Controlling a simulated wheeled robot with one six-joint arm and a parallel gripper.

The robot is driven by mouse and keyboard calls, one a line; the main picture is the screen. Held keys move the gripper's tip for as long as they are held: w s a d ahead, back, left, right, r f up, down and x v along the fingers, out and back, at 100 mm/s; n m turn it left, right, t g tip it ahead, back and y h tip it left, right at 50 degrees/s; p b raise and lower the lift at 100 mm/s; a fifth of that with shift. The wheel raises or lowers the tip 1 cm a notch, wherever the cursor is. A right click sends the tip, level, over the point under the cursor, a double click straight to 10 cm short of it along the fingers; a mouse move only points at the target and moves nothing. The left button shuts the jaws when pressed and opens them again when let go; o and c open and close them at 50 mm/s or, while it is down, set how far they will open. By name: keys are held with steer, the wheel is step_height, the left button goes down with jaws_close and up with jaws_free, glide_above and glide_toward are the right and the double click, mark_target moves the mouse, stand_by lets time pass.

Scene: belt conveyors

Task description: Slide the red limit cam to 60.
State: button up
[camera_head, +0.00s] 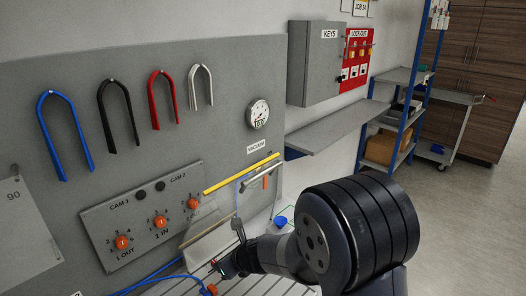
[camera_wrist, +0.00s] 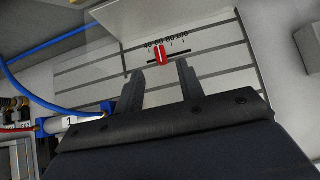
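The red limit cam (camera_wrist: 161,55) shows in the wrist view on a short dark slot under a scale marked 40, 60, 80 and 100 (camera_wrist: 166,44). It sits near the 60 mark; its exact reading is too small to tell. My gripper (camera_wrist: 161,70) is open, with one dark finger on each side of the cam's line. The fingertips appear short of the cam, with no visible contact. In the head view my arm's end hangs low over the slatted bed, and its fingers cannot be made out clearly.
A grey panel with orange knobs (camera_head: 123,242) stands left of my arm. A yellow bar (camera_head: 241,173) and a pale plate (camera_wrist: 165,18) lie near the scale. Blue hoses (camera_wrist: 50,105) and a cylinder marked 1 (camera_wrist: 75,122) lie left of my gripper. A grey block (camera_wrist: 308,50) is at right.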

steer(key=x, duration=0.6)
steer(key=shift+w+a+f+b, duration=0.15)
steer(key=shift+a+f+b, duration=0.1)
steer(key=shift+b, duration=0.1)
steer(key=shift+w+d+r, duration=0.1)
steer(key=shift+w+d, duration=0.1)
steer(key=shift+d, duration=0.05)
